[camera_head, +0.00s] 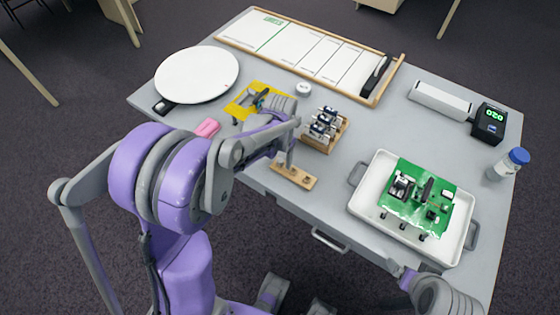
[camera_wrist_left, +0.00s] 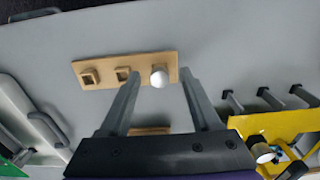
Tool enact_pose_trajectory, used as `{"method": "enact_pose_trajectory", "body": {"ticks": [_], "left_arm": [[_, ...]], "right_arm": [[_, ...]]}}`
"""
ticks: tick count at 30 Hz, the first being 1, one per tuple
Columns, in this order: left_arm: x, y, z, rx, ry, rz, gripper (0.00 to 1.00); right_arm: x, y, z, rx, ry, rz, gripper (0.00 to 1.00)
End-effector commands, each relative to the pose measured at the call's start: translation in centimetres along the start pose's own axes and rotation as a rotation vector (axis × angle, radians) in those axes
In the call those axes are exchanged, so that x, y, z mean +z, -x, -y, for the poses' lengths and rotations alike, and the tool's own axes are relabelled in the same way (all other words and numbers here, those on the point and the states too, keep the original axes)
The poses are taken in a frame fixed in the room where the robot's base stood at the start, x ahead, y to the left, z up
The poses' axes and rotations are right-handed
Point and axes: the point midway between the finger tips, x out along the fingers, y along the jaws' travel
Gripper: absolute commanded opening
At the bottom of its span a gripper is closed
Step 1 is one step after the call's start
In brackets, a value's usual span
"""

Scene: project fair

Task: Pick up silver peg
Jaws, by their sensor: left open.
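The silver peg (camera_wrist_left: 159,79) shows in the left wrist view as a pale round-topped piece at the right end of a wooden holder (camera_wrist_left: 100,72). Two square sockets to its left on the holder look empty. My left gripper (camera_wrist_left: 158,72) is open, its two fingers on either side of the peg in the picture; I cannot tell whether they touch it. In the head view the left gripper (camera_head: 289,160) hangs down at the holder (camera_head: 283,177) near the table's front edge, and its hand hides the peg. My right gripper is not visible; only part of that arm shows at bottom right.
Close by are a wooden rack (camera_head: 328,138) with metal parts, a yellow stand (camera_head: 240,108) and a pink block (camera_head: 207,128). A white tray (camera_head: 365,208) with a green board (camera_head: 445,190) stands to the right. A white disc (camera_head: 196,72) is at the left. Bare table lies between holder and tray.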

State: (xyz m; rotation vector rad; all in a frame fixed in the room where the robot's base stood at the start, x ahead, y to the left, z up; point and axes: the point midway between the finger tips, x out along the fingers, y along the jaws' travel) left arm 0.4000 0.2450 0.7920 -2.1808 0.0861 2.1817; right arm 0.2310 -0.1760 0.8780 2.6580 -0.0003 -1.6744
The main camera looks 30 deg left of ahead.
Motion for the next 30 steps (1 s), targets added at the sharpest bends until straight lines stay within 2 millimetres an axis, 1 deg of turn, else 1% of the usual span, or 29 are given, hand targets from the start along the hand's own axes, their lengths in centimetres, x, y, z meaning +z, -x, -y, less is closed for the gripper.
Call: {"method": "enact_pose_trajectory", "body": {"ticks": [4,8,9,11,12,15,25,28,30], "left_arm": [[0.0,0.0,0.0,0.000,0.000,0.000,0.64],[0.0,0.1,0.0,0.000,0.000,0.000,0.40],[0.0,0.1,0.0,0.000,0.000,0.000,0.33],[0.0,0.1,0.0,0.000,0.000,0.000,0.22],[0.0,0.1,0.0,0.000,0.000,0.000,0.15],[0.0,0.1,0.0,0.000,0.000,0.000,0.00],[0.0,0.2,0.0,0.000,0.000,0.000,0.00],[0.0,0.9,0.0,0.000,0.000,0.000,0.00],[0.0,2.0,0.0,0.000,0.001,0.000,0.00]], "right_arm": [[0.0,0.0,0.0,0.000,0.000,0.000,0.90],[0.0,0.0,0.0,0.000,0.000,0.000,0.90],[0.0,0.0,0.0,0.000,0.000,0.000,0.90],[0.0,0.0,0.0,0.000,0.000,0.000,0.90],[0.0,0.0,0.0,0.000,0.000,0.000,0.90],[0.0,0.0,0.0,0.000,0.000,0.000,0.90],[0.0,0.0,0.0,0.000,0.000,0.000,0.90],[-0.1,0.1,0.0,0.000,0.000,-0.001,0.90],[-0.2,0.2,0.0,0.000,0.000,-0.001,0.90]]}}
